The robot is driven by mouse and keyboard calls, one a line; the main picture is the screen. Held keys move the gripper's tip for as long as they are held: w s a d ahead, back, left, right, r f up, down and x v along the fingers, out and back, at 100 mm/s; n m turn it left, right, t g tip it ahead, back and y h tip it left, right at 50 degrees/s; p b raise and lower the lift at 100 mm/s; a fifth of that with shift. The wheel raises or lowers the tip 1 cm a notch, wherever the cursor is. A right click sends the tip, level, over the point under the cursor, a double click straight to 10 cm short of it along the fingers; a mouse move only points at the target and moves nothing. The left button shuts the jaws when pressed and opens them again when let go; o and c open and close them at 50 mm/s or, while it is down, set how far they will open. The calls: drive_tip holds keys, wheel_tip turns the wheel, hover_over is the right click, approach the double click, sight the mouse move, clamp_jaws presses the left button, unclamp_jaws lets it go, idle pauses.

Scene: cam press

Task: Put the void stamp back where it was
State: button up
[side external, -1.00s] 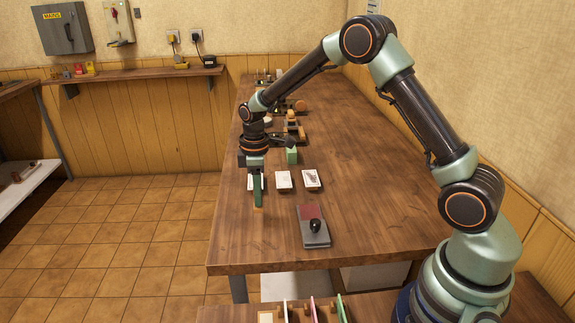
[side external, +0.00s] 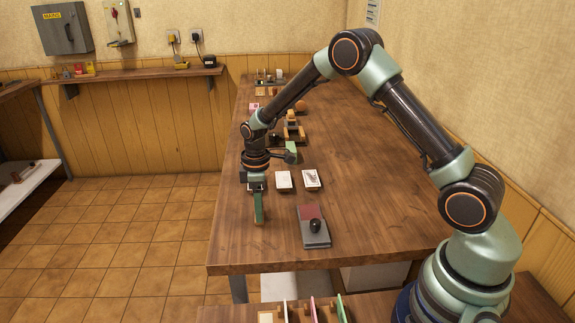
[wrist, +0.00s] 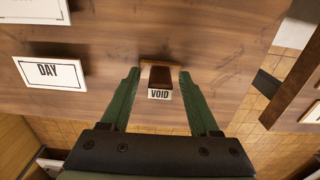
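The void stamp (wrist: 159,78), a dark brown wooden block with a white "VOID" label, shows between my fingertips in the wrist view. My gripper (side external: 259,222) has two long green fingers; in the wrist view (wrist: 159,78) they meet the stamp's two sides with no clear gap. In the side view the gripper points down near the left side of the wooden table, and the fingers hide the stamp. Whether the stamp touches the table or hangs just above it, I cannot tell.
A grey pad case with a red pad and black knob (side external: 314,226) lies right of my gripper. Two white-topped blocks (side external: 283,180) (side external: 310,179) lie behind it. A block labelled "DAY" (wrist: 48,71) shows in the wrist view. The front of the table (side external: 350,248) is bare.

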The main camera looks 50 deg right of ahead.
wheel_tip(320, 180, up, 13)
drive_tip(key=s+a+r+m+t, duration=0.1)
drive_tip(key=s+r+m+t, duration=0.25)
drive_tip(key=s+r, duration=0.55)
drive_tip(key=s+r+m+t, duration=0.1)
drive_tip(key=s+m, duration=0.4)
drive_tip(key=s, duration=0.5)
drive_tip(key=shift+a+r+t, duration=0.15)
drive_tip(key=shift+a+t, duration=0.25)
drive_tip(key=shift+t, duration=0.15)
drive_tip(key=shift+m, duration=0.25)
